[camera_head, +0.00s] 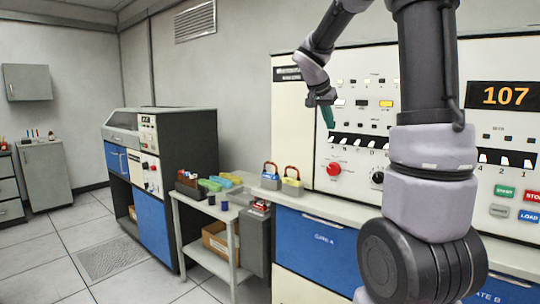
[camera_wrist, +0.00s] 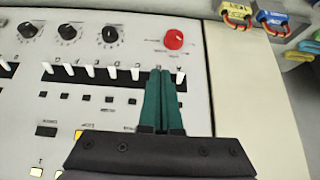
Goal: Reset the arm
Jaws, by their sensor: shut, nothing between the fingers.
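My arm rises across the right of the head view and bends down to my gripper (camera_head: 327,117), which hangs in front of the cream console panel (camera_head: 292,125) near the left end of its row of white switches (camera_head: 345,142). In the wrist view my gripper (camera_wrist: 165,75) has its two green fingers together, with nothing between them. The fingertips overlap the end of the white switch row (camera_wrist: 110,72); whether they touch a switch I cannot tell. A red knob (camera_wrist: 174,39) sits just beyond the tips, and it also shows in the head view (camera_head: 333,169).
The orange display (camera_head: 505,95) reads 107. Two padlocks with red shackles, blue (camera_head: 270,177) and yellow (camera_head: 292,180), stand on the console ledge. A small side table (camera_head: 205,208) holds colored items. A blue and grey machine (camera_head: 160,170) stands behind it. The floor at left is clear.

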